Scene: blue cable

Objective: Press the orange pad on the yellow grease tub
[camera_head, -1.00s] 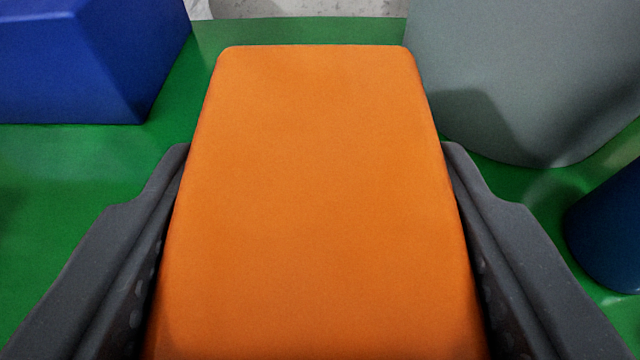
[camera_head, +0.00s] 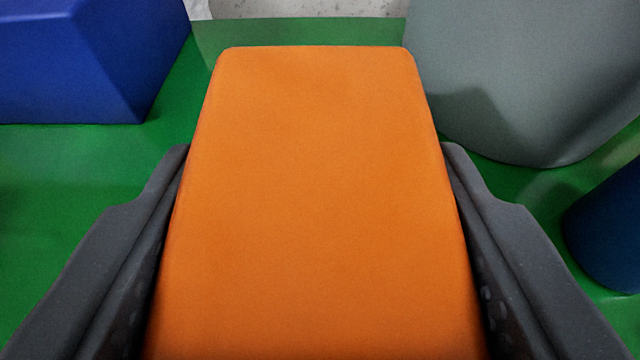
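A large orange block (camera_head: 315,200) with rounded corners fills the middle of the view, between the two dark grey fingers of my gripper (camera_head: 315,155). Both fingers lie along its sides and appear to touch it, so my gripper is shut on it. I cannot tell whether this block is the orange pad of the task. No yellow tub shows in this view; anything under or right behind the block is hidden.
A blue block (camera_head: 90,65) stands at the upper left on the green surface (camera_head: 60,190). A large grey rounded object (camera_head: 530,75) stands at the upper right, close to the orange block. A dark blue round object (camera_head: 612,230) is at the right edge. Green surface is bare at left.

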